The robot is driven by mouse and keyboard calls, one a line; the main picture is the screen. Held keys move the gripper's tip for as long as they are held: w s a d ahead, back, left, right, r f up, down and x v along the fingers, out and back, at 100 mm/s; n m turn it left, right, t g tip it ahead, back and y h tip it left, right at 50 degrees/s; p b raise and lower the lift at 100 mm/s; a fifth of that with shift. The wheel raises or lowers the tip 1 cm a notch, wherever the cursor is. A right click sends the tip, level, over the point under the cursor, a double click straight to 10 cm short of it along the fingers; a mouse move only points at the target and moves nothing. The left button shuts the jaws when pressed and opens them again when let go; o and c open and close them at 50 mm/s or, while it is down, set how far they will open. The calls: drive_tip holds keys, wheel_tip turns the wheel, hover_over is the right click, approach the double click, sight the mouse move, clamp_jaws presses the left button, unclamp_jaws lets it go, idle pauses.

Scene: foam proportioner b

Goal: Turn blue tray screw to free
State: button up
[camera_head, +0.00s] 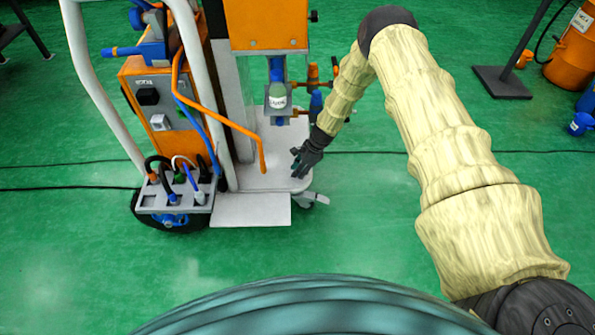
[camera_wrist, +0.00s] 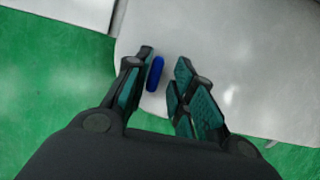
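The blue tray screw (camera_wrist: 156,74) is a small elongated blue piece on the pale grey tray (camera_wrist: 240,55). In the wrist view it lies in the gap between the fingers of my gripper (camera_wrist: 165,66), closer to the left finger. The fingers are apart. I cannot tell whether the left finger touches the screw. In the head view my gripper (camera_head: 297,163) is low over the front right corner of the tray (camera_head: 262,180). The screw cannot be made out there.
The orange and white cart (camera_head: 150,100) stands left of my gripper. An orange hose (camera_head: 225,119) hangs to the tray.

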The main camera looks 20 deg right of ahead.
drive_tip(key=shift+s, duration=0.15)
drive_tip(key=shift+a, duration=0.1)
drive_tip(key=shift+r, duration=0.15)
wheel_tip(320, 180, up, 10)
drive_tip(key=shift+f, duration=0.2)
idle(0.4)
idle(0.4)
